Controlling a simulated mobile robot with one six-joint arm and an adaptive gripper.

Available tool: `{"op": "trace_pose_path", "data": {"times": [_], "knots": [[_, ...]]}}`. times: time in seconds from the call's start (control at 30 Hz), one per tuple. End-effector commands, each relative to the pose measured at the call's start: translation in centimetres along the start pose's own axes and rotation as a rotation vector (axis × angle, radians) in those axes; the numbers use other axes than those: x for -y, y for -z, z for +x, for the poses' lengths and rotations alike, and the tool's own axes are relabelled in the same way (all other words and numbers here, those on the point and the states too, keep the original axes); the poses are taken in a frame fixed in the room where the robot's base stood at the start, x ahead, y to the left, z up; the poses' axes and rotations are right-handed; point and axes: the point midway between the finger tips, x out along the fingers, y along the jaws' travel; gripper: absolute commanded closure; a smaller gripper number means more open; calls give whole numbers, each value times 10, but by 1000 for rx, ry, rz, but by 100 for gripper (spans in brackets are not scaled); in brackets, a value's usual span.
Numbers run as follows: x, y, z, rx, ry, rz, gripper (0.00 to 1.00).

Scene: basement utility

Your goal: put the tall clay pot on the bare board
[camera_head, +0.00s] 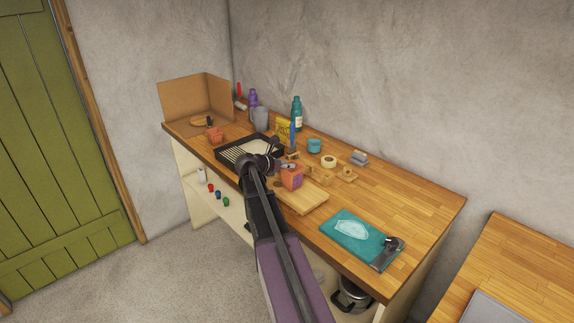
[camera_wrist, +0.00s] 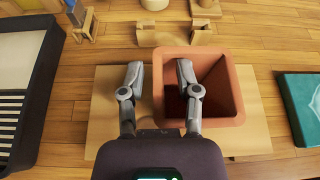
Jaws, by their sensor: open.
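The tall clay pot (camera_head: 293,179) is orange with a square, open top. It appears to stand upright on the light wooden board (camera_head: 309,199) near the counter's front edge. In the wrist view the pot (camera_wrist: 224,92) is over the board (camera_wrist: 103,125), which shows bare to its left. My gripper (camera_wrist: 159,70) is open above the pot's left rim. One finger is left of the rim and the other is over the opening. Whether a finger touches the wall cannot be told. A smaller orange pot (camera_head: 215,137) stands farther left.
A black slatted tray (camera_head: 237,153) lies left of the board. A teal mat or book (camera_head: 352,236) lies to the right. Tape (camera_head: 328,161), wooden pieces and a teal cup (camera_head: 314,146) stand behind. Bottles (camera_head: 297,113) stand by the wall. The counter's right part is clear.

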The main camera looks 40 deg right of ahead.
Motion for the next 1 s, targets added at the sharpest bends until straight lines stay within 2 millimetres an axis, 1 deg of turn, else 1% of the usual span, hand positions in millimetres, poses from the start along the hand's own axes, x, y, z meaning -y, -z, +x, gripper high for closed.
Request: {"op": "trace_pose_path", "data": {"times": [0.1,0.27,0.7,0.83,1.0], "knots": [[1,-4,-2,0,1,0,57],[2,-4,-19,0,1,-1,57],[1,-5,-90,1,-1,-1,57],[1,-4,-106,0,-1,0,57],[1,-3,-117,0,1,1,57]]}}
